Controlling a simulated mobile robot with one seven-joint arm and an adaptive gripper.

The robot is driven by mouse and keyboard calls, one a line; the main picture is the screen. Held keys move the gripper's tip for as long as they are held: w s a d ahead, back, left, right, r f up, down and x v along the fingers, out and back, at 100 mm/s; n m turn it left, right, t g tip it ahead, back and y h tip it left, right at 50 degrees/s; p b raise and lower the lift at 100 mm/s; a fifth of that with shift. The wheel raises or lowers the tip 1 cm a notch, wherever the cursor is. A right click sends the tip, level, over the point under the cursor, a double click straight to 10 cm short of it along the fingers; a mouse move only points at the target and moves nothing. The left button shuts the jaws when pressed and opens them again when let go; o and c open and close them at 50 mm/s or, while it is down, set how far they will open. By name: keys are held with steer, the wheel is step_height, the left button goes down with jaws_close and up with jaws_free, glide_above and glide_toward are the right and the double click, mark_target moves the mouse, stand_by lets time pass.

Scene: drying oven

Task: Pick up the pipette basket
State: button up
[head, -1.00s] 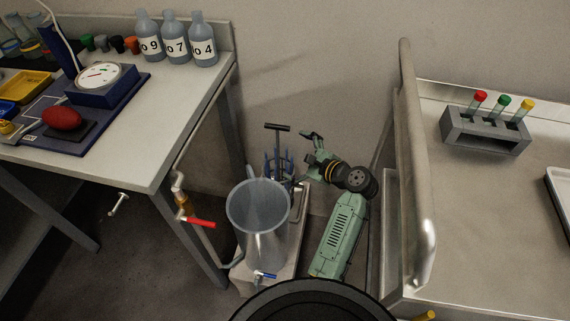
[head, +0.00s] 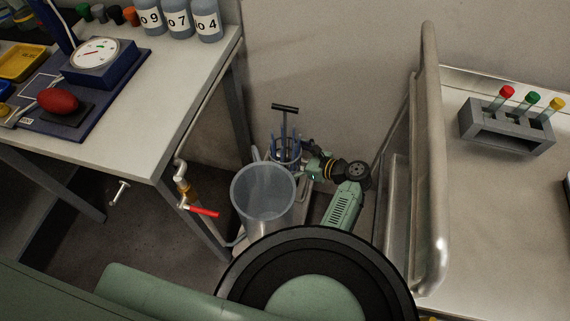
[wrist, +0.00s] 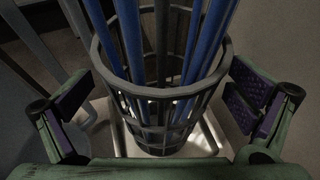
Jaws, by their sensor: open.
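The pipette basket (wrist: 160,112) is a dark grey wire-mesh cup holding several blue pipettes (wrist: 127,30). In the wrist view it stands upright between the two fingers of my gripper (wrist: 165,112). The fingers are spread wide, one on each side, with purple pads facing the basket; a gap shows on both sides. In the head view the basket (head: 287,151) stands behind the clear cylinder, with a dark T-shaped handle (head: 284,120) rising above it. My gripper (head: 308,160) is at its right side there, and its fingertips are partly hidden.
A large clear cylinder (head: 262,200) stands just in front of the basket. A pipe with a red-handled valve (head: 203,211) is to the left, under the bench (head: 165,120). A metal cart (head: 505,215) with a rail (head: 432,160) is to the right. The wall is close behind.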

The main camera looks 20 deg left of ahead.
mark_target(284, 155)
steer(key=shift+x, duration=1.5)
steer(key=shift+r, duration=0.1)
steer(key=shift+c, duration=0.2)
steer(key=c, duration=1.8)
